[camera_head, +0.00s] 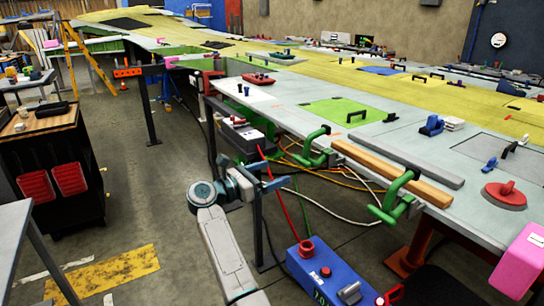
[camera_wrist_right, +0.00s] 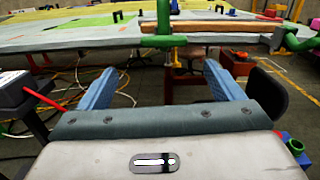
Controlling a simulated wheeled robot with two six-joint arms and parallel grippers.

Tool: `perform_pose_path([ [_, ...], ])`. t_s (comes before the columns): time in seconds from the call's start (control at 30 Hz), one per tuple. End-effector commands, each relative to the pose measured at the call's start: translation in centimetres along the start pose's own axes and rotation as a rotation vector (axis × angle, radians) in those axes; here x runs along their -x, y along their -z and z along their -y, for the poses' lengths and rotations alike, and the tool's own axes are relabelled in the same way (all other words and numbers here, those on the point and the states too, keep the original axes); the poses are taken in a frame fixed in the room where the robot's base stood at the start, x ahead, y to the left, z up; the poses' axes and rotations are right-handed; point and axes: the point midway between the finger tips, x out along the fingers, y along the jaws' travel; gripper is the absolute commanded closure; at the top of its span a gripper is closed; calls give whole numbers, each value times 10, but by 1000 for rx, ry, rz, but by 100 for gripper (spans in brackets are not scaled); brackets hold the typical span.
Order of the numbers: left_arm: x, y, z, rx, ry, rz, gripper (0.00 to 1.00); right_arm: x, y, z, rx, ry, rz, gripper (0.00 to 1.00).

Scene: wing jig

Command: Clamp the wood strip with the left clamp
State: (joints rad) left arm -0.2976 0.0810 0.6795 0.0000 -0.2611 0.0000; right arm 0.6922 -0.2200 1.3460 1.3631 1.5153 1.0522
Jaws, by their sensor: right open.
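The wood strip (camera_head: 390,172) lies along the near edge of the long table, beside a grey bar. The left clamp (camera_head: 318,146), green, sits on the table edge by the strip's left end. It also shows in the wrist view (camera_wrist_right: 163,32), ahead of the gripper. A second green clamp (camera_head: 394,200) sits near the strip's right end. I cannot tell whether either clamp presses on the strip. My right gripper (camera_head: 268,172) is open and empty, apart from the left clamp and to its left in the head view. In the wrist view its blue fingers (camera_wrist_right: 160,74) are spread. My left gripper is not in view.
A blue box (camera_head: 328,278) with red fittings stands below the table edge. A red hose (camera_head: 290,197) and loose cables hang near my right gripper. A black cart (camera_head: 58,170) stands at the left. The floor between the cart and my arm is mostly clear.

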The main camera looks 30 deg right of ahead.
Motion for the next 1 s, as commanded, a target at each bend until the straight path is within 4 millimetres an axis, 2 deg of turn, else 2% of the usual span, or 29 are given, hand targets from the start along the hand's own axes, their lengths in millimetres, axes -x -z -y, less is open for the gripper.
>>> perform_pose_path([
  [0.07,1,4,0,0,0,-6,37,0,-6,3,-42,14,-35,13],
  [0.17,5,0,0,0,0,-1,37,-7,-8,4,-54,20,-46,13],
  [0.47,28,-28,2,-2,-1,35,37,-61,-9,5,-48,20,-40,13],
  [0.7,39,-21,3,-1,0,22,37,-96,-5,5,-47,18,-40,13],
  [1.0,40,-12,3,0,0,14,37,-107,-2,5,-48,16,-42,13],
])
